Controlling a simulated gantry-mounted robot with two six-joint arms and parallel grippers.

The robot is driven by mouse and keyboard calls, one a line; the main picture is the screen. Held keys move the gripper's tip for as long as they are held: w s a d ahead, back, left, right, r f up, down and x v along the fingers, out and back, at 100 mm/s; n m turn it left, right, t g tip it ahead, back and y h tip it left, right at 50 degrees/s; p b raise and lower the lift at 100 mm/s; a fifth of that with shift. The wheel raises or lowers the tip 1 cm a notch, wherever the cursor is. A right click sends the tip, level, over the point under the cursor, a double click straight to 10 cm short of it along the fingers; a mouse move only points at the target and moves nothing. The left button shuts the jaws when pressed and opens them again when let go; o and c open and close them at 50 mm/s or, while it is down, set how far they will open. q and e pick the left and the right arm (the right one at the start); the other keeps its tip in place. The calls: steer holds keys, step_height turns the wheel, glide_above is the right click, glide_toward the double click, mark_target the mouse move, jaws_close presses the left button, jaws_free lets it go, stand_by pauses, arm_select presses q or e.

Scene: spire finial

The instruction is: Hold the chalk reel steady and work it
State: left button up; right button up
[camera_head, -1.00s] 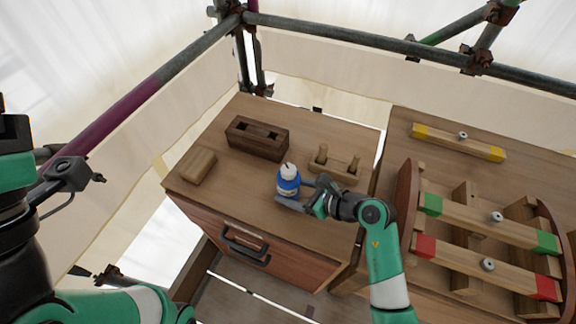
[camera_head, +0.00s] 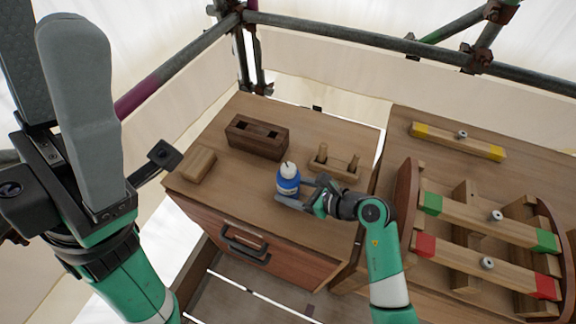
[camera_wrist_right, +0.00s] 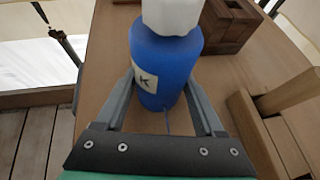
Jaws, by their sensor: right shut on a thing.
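The chalk reel appears to be the blue bottle-like body with a white top (camera_head: 288,182), standing upright on the left wooden cabinet top. In the right wrist view the reel (camera_wrist_right: 165,68) shows a pale label marked K and a thin dark strand low on its near side. My right gripper (camera_head: 288,197) is shut around its lower body, one finger on each side. My left gripper (camera_head: 45,22) is raised large in the left foreground, away from the reel, its grey fingers apart and nothing seen between them.
A dark slotted wooden block (camera_head: 257,137), a small light block (camera_head: 197,164) and a holder with two pegs (camera_head: 335,162) stand around the reel. The cabinet has a drawer handle (camera_head: 245,247). A rack with colour-ended bars (camera_head: 490,220) is at right. Scaffold pipes (camera_head: 350,35) run behind.

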mark_target(282, 172)
arm_select(q)
steer(key=w+d+f+n+t+y, duration=0.25)
steer(key=w+f+n+y, duration=0.3)
steer(key=f, duration=0.65)
steer(key=w+d+f+n+t+y, duration=0.2)
steer(key=w+d+f+n+y, duration=0.3)
steer(key=f, duration=0.7)
steer(key=w+a+f+n+y, duration=0.1)
steer(key=a+f+y, duration=0.2)
steer(key=f, duration=0.5)
steer(key=w+a+f+n+y, duration=0.1)
steer(key=a+f+n+y, duration=0.1)
steer(key=a+f, duration=0.35)
steer(key=x, duration=0.4)
steer(key=f+x, duration=0.1)
steer(key=x, duration=0.8)
steer(key=shift+s+d+f, duration=0.2)
steer(key=shift+d, duration=0.3)
steer(key=shift+c, duration=0.2)
jaws_close()
